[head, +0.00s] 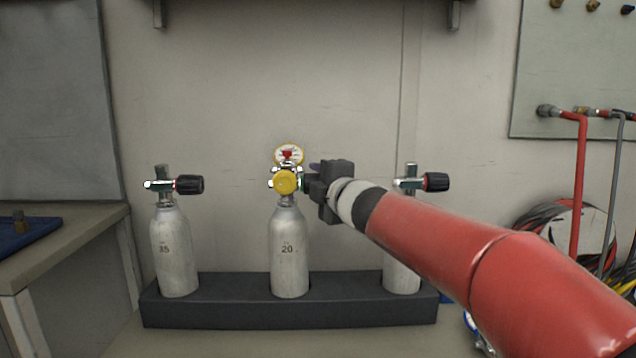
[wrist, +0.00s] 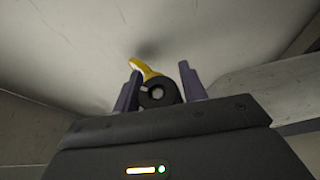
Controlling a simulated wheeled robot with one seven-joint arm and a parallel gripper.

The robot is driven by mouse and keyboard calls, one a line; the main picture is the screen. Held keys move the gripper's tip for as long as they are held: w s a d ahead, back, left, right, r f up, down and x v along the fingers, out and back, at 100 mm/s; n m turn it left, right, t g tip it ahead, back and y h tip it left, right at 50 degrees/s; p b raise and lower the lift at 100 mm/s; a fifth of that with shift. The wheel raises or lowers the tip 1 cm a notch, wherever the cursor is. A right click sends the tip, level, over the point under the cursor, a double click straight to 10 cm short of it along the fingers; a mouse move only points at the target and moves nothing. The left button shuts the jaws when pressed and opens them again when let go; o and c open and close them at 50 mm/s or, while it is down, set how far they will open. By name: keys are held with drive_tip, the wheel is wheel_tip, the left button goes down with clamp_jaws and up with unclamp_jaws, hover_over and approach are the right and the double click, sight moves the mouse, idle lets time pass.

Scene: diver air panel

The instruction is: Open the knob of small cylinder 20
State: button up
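Small cylinder 20 (head: 289,262) stands upright in the middle of a dark rack, with "20" printed on its side. A yellow regulator part (head: 285,182) and a round yellow-rimmed gauge (head: 289,154) sit at its top. My gripper (head: 313,184) is at the right side of its valve, at the knob's height, and largely hides the knob in the head view. In the wrist view, the round black knob (wrist: 158,93) lies between my two purple-grey fingers, nearer the left one. A gap shows between the knob and the right finger, so the gripper looks open around it.
A third cylinder (head: 402,262) stands to the right, partly behind my arm. A workbench (head: 75,235) is at left; red pipe (head: 580,180) and coiled hoses are at right.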

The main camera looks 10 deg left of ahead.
drive_tip(key=c, duration=0.6)
drive_tip(key=shift+f+b, duration=0.25)
drive_tip(key=shift+b, duration=0.55)
drive_tip(key=t+b, duration=0.1)
drive_tip(key=b, duration=0.3)
drive_tip(key=shift+f+n+y+b, duration=0.25)
drive_tip(key=shift+n+y+b, duration=0.05)
drive_tip(key=shift+b, duration=0.1)
drive_tip(key=t+y+b, duration=0.1)
drive_tip(key=b, duration=0.4)
drive_tip(key=shift+r+n, duration=0.15)
drive_tip(key=shift+n, duration=0.25)
drive_tip(key=shift+r+n+t+y+b, duration=0.35)
drive_tip(key=shift+y+b, duration=0.35)
drive_tip(key=shift+b, duration=0.4)
drive_tip(key=shift+r+n+t+y+b, duration=0.2)
drive_tip(key=shift+n+t+y+b, duration=0.2)
drive_tip(key=shift+n+t+y, duration=0.2)
drive_tip(key=shift+s+r+n+y, duration=0.1)
drive_tip(key=shift+r+n+y, duration=0.1)
drive_tip(key=shift+n+y, duration=0.85)
drive_tip(key=shift+s+r+n+y, duration=0.1)
drive_tip(key=shift+r+n+y, duration=0.1)
drive_tip(key=shift+n+y, duration=0.85)
drive_tip(key=shift+y, duration=0.5)
